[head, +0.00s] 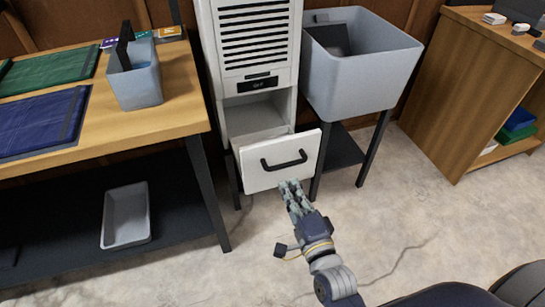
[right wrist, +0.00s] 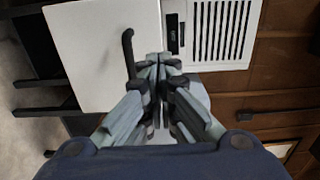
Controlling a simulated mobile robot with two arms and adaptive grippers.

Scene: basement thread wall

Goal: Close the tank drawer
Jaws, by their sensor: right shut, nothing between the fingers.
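The tank drawer (head: 262,167) is a white front with a black bar handle (head: 284,161), low in a white cabinet unit (head: 255,75). It stands pulled out, with an open gap behind its top edge. In the right wrist view the drawer front (right wrist: 95,50) and its dark handle (right wrist: 128,52) fill the upper left. My right gripper (head: 290,184) is shut and empty. Its fingertips are at the drawer front's lower edge, below the handle; I cannot tell whether they touch it. It also shows in the right wrist view (right wrist: 162,62). My left gripper is not in view.
A grey tub (head: 360,70) on a dark stand is right of the cabinet. A wooden workbench (head: 175,95) with mats and a grey caddy (head: 135,85) is at left. A grey bin (head: 125,215) lies on its lower shelf. The concrete floor before the drawer is clear.

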